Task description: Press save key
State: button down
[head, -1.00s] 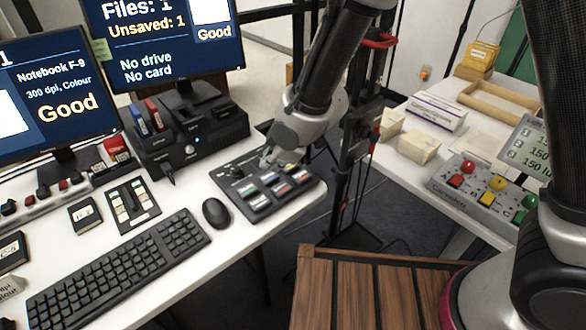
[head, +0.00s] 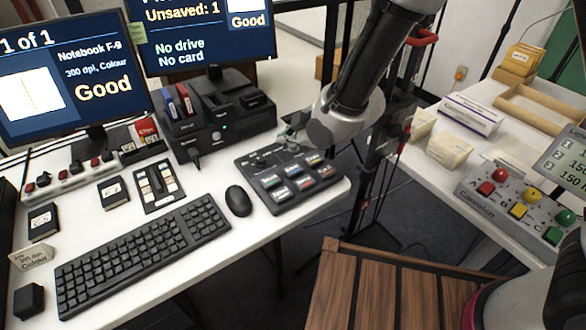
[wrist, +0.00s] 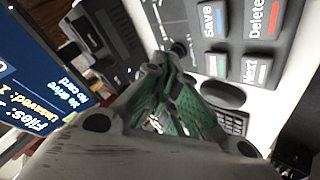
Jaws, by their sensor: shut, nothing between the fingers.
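The black keypad (head: 243,170) lies on the white desk, with two rows of colour-striped keys and a round knob at its back left. The save key (head: 291,171), blue-striped, looks to be the middle one of the back row. In the wrist view the save key (wrist: 212,20) is readable at the top, beside the red-striped Delete key (wrist: 262,18). My gripper (head: 287,139) is shut and empty over the back edge of the keypad, behind the keys. In the wrist view its green-padded fingertips (wrist: 163,62) are together, left of the keys; I see no contact.
A mouse (head: 239,200) and keyboard (head: 150,255) lie left of the keypad. A black dock (head: 218,120) stands behind it. Monitors (head: 70,80) stand at the back; one reads "Unsaved: 1". A wooden slatted surface (head: 390,285) and a second table (head: 480,150) are at the right.

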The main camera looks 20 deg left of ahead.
aim_at(290, 170)
jog(key=shift+f, duration=3.5)
jog(key=shift+f, duration=0.15)
jog(key=shift+f, duration=0.2)
jog(key=shift+f, duration=0.5)
jog(key=shift+r, duration=0.85)
jog(key=shift+r, duration=2.55)
